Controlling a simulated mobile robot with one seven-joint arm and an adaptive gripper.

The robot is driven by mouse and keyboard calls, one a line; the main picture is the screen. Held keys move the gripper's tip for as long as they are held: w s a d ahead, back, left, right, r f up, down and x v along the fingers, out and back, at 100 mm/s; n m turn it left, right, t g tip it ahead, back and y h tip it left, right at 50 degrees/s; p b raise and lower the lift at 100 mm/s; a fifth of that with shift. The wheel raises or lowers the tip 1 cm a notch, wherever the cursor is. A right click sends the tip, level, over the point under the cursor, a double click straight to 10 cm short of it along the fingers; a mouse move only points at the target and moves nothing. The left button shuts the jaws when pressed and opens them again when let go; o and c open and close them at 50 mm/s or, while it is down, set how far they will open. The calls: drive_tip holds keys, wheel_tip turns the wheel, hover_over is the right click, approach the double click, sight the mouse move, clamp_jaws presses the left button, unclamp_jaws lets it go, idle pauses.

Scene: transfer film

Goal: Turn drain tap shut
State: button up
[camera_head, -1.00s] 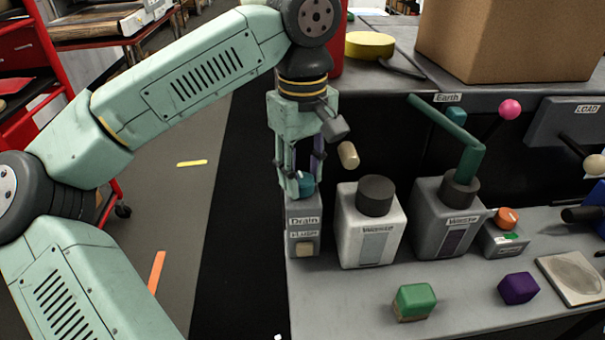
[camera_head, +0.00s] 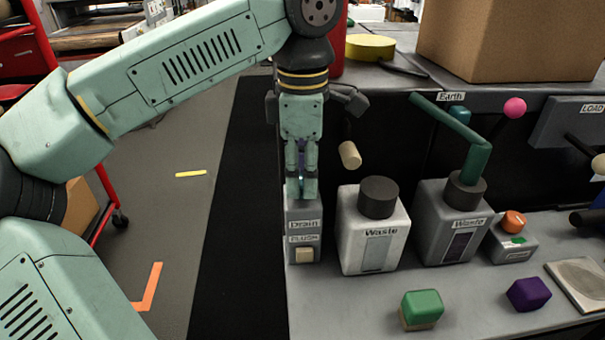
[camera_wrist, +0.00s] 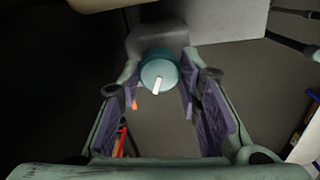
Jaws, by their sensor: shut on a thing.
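The drain tap is a round teal knob (camera_wrist: 153,70) with a white pointer line, seen in the wrist view. The pointer runs nearly straight down the picture, leaning slightly left. The tap sits on top of the grey box labelled Drain (camera_head: 304,238), at the left end of the bench. My gripper (camera_head: 301,192) points straight down onto the box top and is shut on the tap, whose sides lie between the fingers. In the head view the fingers hide the knob. In the wrist view my gripper (camera_wrist: 160,80) has purple-lined fingers on either side of it.
A beige handle (camera_head: 350,155) juts out near my wrist. Green (camera_head: 421,308) and purple (camera_head: 528,294) blocks lie in front.

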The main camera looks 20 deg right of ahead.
sight(302, 179)
drive_tip(key=n, duration=0.4)
drive_tip(key=shift+n+b, duration=0.3)
drive_tip(key=shift+b, duration=0.05)
idle(0.4)
drive_tip(key=o, duration=1.1)
drive_tip(key=shift+o, duration=0.2)
wheel_tip(302, 179, up, 8)
drive_tip(key=shift+f, duration=0.2)
